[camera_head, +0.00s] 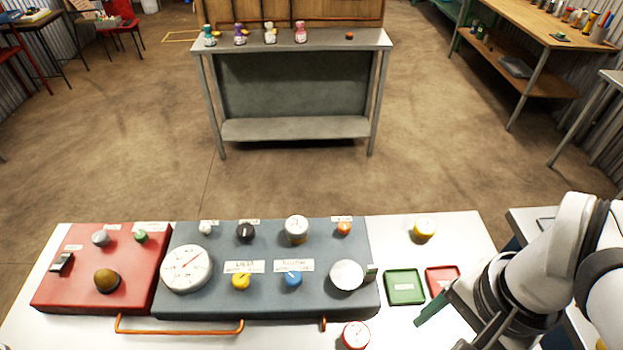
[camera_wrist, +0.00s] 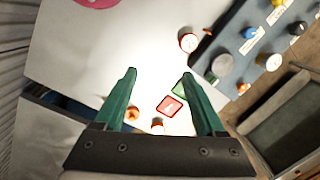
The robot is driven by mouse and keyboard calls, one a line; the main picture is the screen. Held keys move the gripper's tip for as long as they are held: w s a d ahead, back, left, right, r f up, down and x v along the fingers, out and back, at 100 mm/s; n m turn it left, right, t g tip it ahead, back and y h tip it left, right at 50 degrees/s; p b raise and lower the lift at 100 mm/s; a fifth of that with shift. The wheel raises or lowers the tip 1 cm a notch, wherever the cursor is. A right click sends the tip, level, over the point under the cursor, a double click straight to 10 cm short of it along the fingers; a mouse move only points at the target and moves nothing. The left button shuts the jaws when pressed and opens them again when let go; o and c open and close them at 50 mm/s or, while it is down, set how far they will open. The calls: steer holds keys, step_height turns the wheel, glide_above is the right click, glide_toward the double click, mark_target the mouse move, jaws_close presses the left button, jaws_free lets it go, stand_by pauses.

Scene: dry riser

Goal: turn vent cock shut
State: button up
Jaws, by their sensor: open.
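The blue-grey panel (camera_head: 205,305) lies on the white table and carries several knobs and dials. A yellow knob (camera_head: 241,280) and a blue knob (camera_head: 292,279) sit at its front middle, below small labels. A black knob (camera_head: 245,232) and an orange knob (camera_head: 344,228) sit along the back. The labels are too small to read, so I cannot tell which is the vent cock. The wrist view shows the blue knob (camera_wrist: 248,33) at upper right. My gripper (camera_wrist: 159,73) is open and empty, its green fingers apart, off the panel's right side.
A red panel (camera_head: 65,290) stands left of the blue-grey one. An orange bar (camera_head: 180,330) runs along the front.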

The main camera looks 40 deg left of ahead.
steer(key=w+a+n, duration=0.2)
steer(key=w+a, duration=0.1)
steer(key=a, duration=0.7)
steer(key=n+h, duration=0.1)
steer(key=n, duration=0.3)
glide_above(240, 279)
step_height(240, 279, down, 4)
steer(key=shift+t, duration=0.3)
step_height(240, 279, down, 15)
steer(key=shift+f, duration=0.15)
jaws_close()
